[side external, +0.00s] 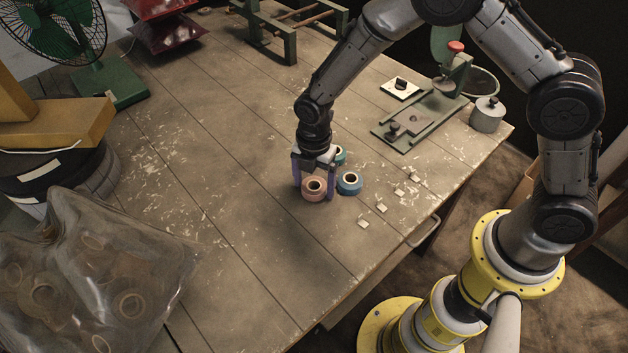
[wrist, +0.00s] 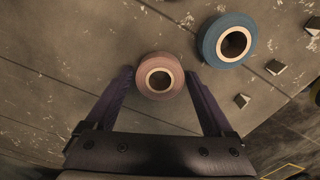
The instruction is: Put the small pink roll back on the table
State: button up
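The small pink roll (side external: 314,188) is a short ring with a pale core and a dark hole. It lies flat, hole up, at the table surface. In the wrist view the pink roll (wrist: 146,88) sits between the tips of my gripper's two purple fingers (wrist: 159,78), with a narrow gap showing on each side. My gripper (side external: 314,184) points down over it in the side view, one finger on each side of the roll. It looks open, not closed on the roll.
A blue roll (side external: 349,187) stands just right of the pink one, also in the wrist view (wrist: 209,43). A teal roll (side external: 341,154) is partly hidden behind my gripper. Small metal pieces (side external: 381,207) lie to the right. The worn wooden table (side external: 220,150) is clear to the left.

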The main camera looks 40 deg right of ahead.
jog(key=shift+o, duration=0.6)
jog(key=shift+r, duration=0.1)
jog(key=s+d+r+m+t, duration=0.1)
jog(key=s+d+r+m, duration=0.15)
jog(key=r, duration=0.75)
jog(key=s+d+r+m+t, duration=0.1)
jog(key=s+d+r+m, duration=0.15)
jog(key=r, duration=0.85)
jog(key=s+d+r+m+t, duration=0.1)
jog(key=s+d+r+m, duration=0.2)
jog(key=s+m, duration=0.5)
jog(key=s+d+r+m+t, duration=0.2)
jog(key=s+d+m, duration=0.4)
jog(key=s+m, duration=0.3)
jog(key=shift+s+r+t, duration=0.3)
jog(key=shift+s+r, duration=0.45)
jog(key=shift+s, duration=0.05)
